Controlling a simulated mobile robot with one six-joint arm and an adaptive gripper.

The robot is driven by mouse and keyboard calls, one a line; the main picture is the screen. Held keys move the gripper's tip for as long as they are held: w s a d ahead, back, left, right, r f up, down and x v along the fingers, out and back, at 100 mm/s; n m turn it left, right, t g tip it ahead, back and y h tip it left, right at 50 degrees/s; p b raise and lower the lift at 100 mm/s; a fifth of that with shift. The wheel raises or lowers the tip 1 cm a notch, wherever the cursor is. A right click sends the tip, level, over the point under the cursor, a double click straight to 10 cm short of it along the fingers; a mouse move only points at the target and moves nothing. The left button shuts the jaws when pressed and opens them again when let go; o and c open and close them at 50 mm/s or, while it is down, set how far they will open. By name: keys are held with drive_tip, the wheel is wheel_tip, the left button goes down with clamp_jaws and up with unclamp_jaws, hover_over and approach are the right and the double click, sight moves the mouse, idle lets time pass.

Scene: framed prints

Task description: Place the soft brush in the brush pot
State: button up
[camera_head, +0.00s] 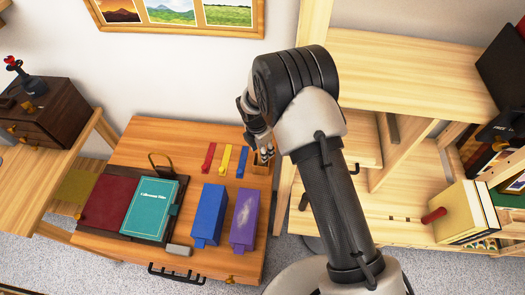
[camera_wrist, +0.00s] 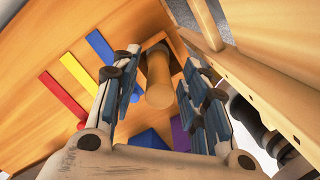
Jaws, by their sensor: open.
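My gripper (camera_head: 262,152) points down over the back right of the wooden table, and its fingers are open in the wrist view (camera_wrist: 155,95). A tan wooden cylinder (camera_wrist: 159,90), which looks like the brush's handle, shows between the fingers with gaps on both sides. Behind it is a square wooden piece (camera_wrist: 152,41), possibly the brush pot's rim; the cylinder seems to stand in or over it. In the head view a small wooden block-like pot (camera_head: 260,170) sits just below the gripper, partly hidden. Bristles cannot be made out.
Red (camera_head: 208,158), yellow (camera_head: 226,158) and blue (camera_head: 242,161) strips lie left of the gripper. Blue (camera_head: 209,213) and purple (camera_head: 245,217) boxes, a teal book (camera_head: 151,208) and a grey block (camera_head: 179,249) are nearer. A wooden shelf unit (camera_head: 400,70) stands close on the right.

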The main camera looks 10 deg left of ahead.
drive_tip(key=r, duration=0.3)
drive_tip(key=r+p, duration=0.1)
drive_tip(key=r, duration=0.2)
drive_tip(key=s+r, duration=0.1)
drive_tip(key=r, duration=0.2)
drive_tip(key=shift+a+r+p, duration=0.3)
drive_tip(key=shift+a+r, duration=0.05)
drive_tip(key=shift+a, duration=0.05)
